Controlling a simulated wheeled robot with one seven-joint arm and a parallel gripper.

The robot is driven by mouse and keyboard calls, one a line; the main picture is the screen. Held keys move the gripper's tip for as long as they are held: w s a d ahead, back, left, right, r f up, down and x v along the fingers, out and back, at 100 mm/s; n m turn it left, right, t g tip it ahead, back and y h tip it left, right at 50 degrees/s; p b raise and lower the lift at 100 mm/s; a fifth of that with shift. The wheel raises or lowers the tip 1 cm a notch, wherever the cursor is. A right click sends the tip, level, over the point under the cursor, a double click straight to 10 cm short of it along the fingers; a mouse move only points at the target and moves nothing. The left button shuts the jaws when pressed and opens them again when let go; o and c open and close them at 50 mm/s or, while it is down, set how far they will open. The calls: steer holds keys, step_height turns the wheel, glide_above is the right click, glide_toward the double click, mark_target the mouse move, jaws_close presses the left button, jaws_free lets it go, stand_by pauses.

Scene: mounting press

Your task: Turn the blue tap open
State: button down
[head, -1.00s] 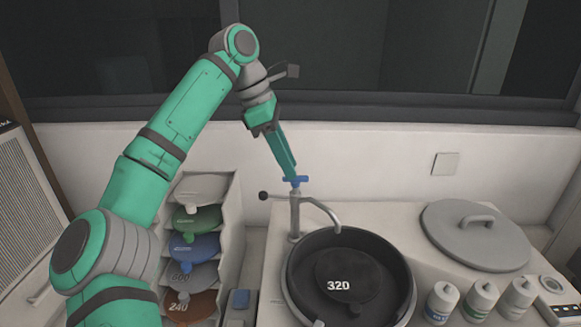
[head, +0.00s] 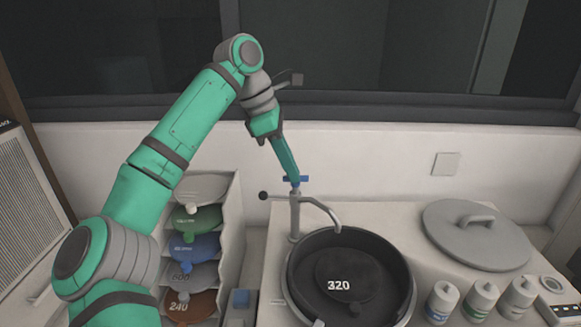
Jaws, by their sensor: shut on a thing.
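The blue tap (head: 303,178) is a small blue cross-handle on top of a grey faucet post (head: 295,215). The faucet's curved spout (head: 325,209) reaches over a round black basin (head: 400,268). My gripper (head: 294,180) comes down from above, its green fingers shut on the blue tap. The fingers hide the middle of the handle, and its ends show on either side.
A black-knobbed lever (head: 264,195) sticks out left of the post. A disc marked 320 (head: 345,270) lies in the basin. A rack (head: 232,215) of coloured discs stands left. A grey lid (head: 475,245) and several white bottles (head: 480,301) are right.

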steer(key=shift+a, duration=0.1)
steer(key=n, duration=0.1)
steer(key=n+t, duration=0.1)
steer(key=n, duration=0.1)
steer(key=n+t, duration=0.1)
steer(key=n, duration=0.1)
steer(key=shift+s+y, duration=0.3)
steer(key=n, duration=0.1)
steer(key=n+t+y, duration=0.1)
steer(key=n, duration=0.3)
steer(key=shift+s+d+t, duration=0.2)
steer(key=shift+d+t, duration=0.05)
steer(key=shift+t, duration=0.05)
steer(key=n, duration=0.2)
steer(key=n+y, duration=0.1)
steer(key=shift+s+d+n+t+y, duration=0.1)
steer(key=shift+d+n+t+y, duration=0.1)
steer(key=shift+n+t+y, duration=0.15)
steer(key=shift+d+n+y, duration=0.2)
steer(key=shift+n+y, duration=0.45)
steer(key=shift+n, duration=1.3)
steer(key=c, duration=1.9)
jaws_free()
steer(key=shift+o, duration=0.2)
